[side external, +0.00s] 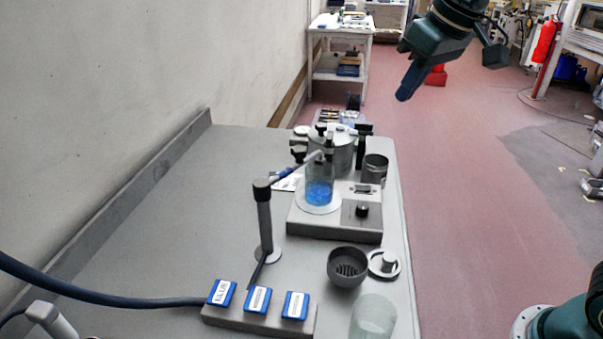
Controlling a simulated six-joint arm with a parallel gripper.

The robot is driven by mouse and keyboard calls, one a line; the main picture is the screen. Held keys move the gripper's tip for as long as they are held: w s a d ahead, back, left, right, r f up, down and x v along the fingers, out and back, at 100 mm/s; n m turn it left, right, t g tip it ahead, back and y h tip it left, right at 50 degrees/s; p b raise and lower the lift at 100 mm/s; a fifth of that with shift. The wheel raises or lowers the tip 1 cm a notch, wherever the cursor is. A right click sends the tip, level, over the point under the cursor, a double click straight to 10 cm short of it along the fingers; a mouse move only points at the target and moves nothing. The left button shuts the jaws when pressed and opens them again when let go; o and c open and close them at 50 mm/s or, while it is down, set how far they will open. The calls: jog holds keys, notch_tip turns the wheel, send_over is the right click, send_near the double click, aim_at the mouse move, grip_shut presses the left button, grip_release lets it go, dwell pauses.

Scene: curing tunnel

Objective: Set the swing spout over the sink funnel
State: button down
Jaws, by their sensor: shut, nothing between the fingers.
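The swing spout (308,160) is a thin tube running from the top of a dark upright post (265,222). It has a blue section near the post. It points up and right in the picture, its tip over or beside a clear beaker (319,190) with blue liquid; I cannot tell which. The sink funnel (347,280) is a dark round cup with a slotted bottom, to the right of and nearer than the post. The spout is not over it. My gripper (404,96) is shut and empty, high at the upper right, well apart from the spout.
The beaker stands on a grey stirrer-like unit (335,226). Behind it are a metal pot (341,157) and clamps. Near the funnel are a ring-shaped lid (384,263) and a pale glass vessel (373,315). Blue-topped blocks (258,299) sit in front.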

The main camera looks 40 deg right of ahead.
jog(key=w+a, duration=0.5)
jog(key=w, duration=0.6)
jog(key=n+g, duration=0.1)
send_over(292, 168)
jog(key=w+d, duration=0.2)
jog(key=w, duration=0.2)
notch_tip(292, 168, down, 4)
jog(key=shift+d+f, duration=0.15)
jog(key=shift+f, duration=0.1)
notch_tip(292, 168, down, 9)
jog(key=shift+s+f, duration=0.2)
jog(key=shift+s, duration=0.15)
jog(key=shift+s+d, duration=0.1)
jog(key=shift+s, duration=0.05)
